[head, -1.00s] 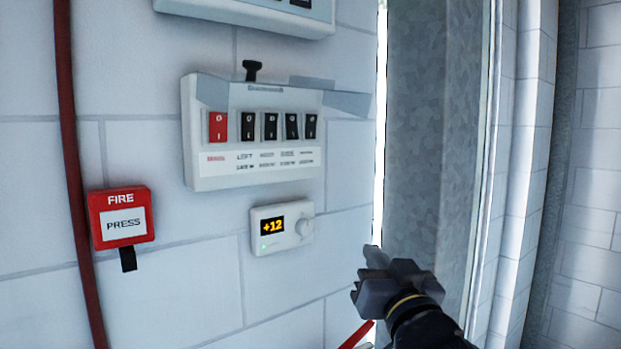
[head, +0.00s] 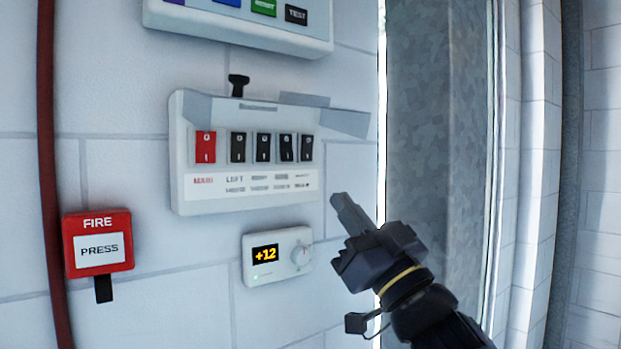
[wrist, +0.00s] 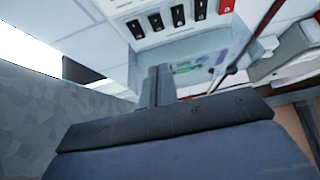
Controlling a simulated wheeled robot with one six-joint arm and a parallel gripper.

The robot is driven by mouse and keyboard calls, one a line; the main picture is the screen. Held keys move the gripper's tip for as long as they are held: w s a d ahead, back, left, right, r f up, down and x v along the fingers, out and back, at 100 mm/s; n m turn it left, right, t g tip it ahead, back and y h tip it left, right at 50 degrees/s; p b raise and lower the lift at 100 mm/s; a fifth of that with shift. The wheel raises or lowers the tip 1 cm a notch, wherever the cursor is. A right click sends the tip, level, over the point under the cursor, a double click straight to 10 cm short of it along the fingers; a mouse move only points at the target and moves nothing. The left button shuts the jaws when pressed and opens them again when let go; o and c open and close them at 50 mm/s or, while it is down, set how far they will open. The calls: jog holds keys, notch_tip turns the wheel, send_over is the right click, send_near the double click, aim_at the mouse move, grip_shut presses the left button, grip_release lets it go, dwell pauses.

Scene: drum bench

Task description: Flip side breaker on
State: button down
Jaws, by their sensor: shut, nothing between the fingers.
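The white breaker panel (head: 250,200) is on the tiled wall in the head view, with one red main switch (head: 205,147) and several black switches (head: 262,147) in a row. Small labels sit below the switches; I cannot read which one is marked side. The panel's black switches (wrist: 178,15) also show at the top of the wrist view, seen at an angle. My gripper (head: 338,200) is shut and empty, to the right of and slightly below the panel's lower right corner, apart from it. Its fingers (wrist: 158,85) point toward the panel in the wrist view.
A thermostat (head: 300,257) reading +12 is below the panel, left of my gripper. A red fire button (head: 98,270) is at the lower left. Another panel (head: 240,30) with coloured buttons is above. A grey metal column (head: 430,120) stands to the right.

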aim_at(288, 157)
jog(key=p+x, duration=0.1)
jog(key=x, duration=0.3)
jog(key=f+p+x, duration=0.1)
jog(key=p+x, duration=0.1)
jog(key=x, duration=0.2)
jog(key=w+p+x, duration=0.1)
jog(key=x, duration=0.3)
jog(key=shift+w+a+f, duration=0.1)
jog(key=shift+a+f, duration=0.25)
jog(key=shift+w+a+f, duration=0.15)
jog(key=shift+w+a, duration=0.1)
jog(key=shift+w, duration=0.1)
jog(key=shift+w+a+f+b, duration=0.2)
jog(key=shift+w+f+b, duration=0.05)
jog(key=shift+f+b, duration=0.05)
jog(key=shift+r, duration=0.2)
jog(key=shift+f, duration=0.1)
